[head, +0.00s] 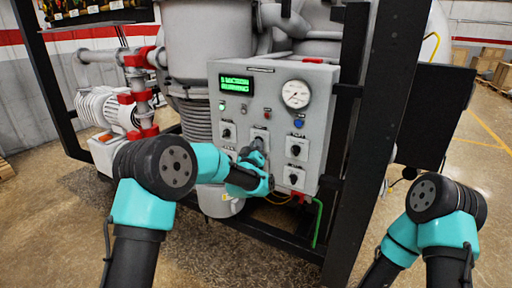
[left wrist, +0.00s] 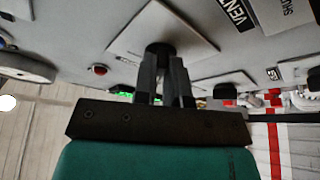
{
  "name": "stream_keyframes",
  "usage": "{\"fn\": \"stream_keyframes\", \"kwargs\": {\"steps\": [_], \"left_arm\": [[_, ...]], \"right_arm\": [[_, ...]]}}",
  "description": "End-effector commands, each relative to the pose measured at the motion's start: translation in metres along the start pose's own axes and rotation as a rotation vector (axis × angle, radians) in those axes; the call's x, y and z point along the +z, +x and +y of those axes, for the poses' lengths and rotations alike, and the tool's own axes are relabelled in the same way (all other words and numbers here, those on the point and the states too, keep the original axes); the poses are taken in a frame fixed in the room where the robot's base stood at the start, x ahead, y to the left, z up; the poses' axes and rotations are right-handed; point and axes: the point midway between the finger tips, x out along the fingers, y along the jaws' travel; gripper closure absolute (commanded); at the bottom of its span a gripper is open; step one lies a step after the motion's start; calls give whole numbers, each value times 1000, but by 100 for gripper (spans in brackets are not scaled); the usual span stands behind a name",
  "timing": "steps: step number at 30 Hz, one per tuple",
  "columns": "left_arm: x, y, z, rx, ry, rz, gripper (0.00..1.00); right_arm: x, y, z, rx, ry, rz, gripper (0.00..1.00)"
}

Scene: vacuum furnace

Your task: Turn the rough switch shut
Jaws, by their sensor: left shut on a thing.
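The grey control panel (head: 265,98) of the furnace carries several black rotary switches on pale plates. My left gripper (head: 254,156) is at the lower middle of the panel and hides the switch in front of it. In the left wrist view my left gripper (left wrist: 164,72) is shut on a black switch knob (left wrist: 159,49) on a square plate. I cannot read this knob's label, so I cannot tell from the pictures that it is the rough switch. A "VENT" label (left wrist: 238,14) shows beside its plate. My right gripper is out of view.
Other switches sit close by: one at upper left (head: 227,132), one at right (head: 296,150) and one at lower right (head: 293,179). A green display (head: 235,84) and a round gauge (head: 296,94) are above. A black frame post (head: 383,110) stands right of the panel.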

Motion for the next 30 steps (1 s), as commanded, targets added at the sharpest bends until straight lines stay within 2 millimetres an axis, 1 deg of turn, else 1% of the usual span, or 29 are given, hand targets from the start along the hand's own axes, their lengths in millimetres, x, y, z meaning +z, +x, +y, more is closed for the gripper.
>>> {"fn": "stream_keyframes", "kwargs": {"steps": [1,8,9,17,30], "left_arm": [[-6,4,4,8,-1,12,100],[-6,4,4,9,-1,12,100],[-6,4,4,9,-1,12,87],[-6,4,4,10,0,13,63],[-2,2,2,5,0,5,63]], "right_arm": [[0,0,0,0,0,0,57],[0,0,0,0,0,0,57],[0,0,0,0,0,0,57],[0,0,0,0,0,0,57],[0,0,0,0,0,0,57]]}}
